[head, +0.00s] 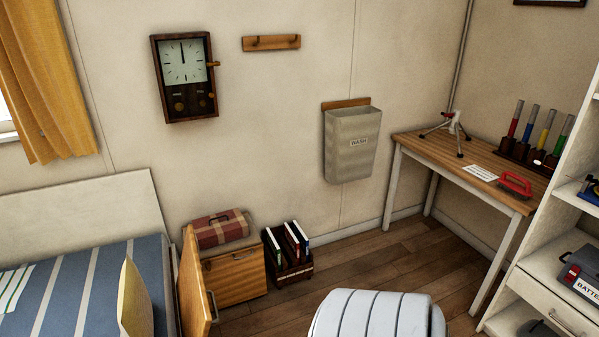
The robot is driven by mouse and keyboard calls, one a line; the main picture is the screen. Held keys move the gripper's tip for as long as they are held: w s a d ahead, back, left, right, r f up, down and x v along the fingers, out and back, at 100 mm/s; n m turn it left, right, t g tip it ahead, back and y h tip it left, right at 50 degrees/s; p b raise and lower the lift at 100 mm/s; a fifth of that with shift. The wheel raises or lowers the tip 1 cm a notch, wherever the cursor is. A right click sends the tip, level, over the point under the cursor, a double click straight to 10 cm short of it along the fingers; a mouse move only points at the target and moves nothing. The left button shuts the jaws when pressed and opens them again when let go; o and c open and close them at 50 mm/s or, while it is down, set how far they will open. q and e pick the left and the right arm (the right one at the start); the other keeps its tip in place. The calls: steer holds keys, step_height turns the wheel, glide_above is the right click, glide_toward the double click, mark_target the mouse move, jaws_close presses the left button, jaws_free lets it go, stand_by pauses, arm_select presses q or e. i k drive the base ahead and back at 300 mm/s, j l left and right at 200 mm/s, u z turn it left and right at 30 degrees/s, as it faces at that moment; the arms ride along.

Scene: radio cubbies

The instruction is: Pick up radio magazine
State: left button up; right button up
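I cannot pick out a radio magazine for certain in the head view. Several upright books or magazines (292,239) with white, green, red and dark edges stand in a small dark wooden crate (294,275) on the floor by the wall. A flat striped sheet (12,288) lies on the blue bed at the left edge, partly cut off; I cannot tell what it is. A white paper with small print (481,173) lies on the wooden desk. Neither of my grippers shows in the view.
A wooden cabinet (237,277) with an open door and a plaid case on top stands between the bed (60,300) and the crate. The desk (440,154) and white shelves (547,258) are at right. Wooden floor (400,257) before the desk is clear.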

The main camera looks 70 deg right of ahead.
mark_target(290, 238)
steer(key=z, duration=2.15)
steer(key=i+l+u, duration=0.2)
steer(key=u, duration=0.2)
steer(key=i+l+u, duration=0.15)
steer(key=l+u, duration=0.15)
steer(key=u, duration=0.15)
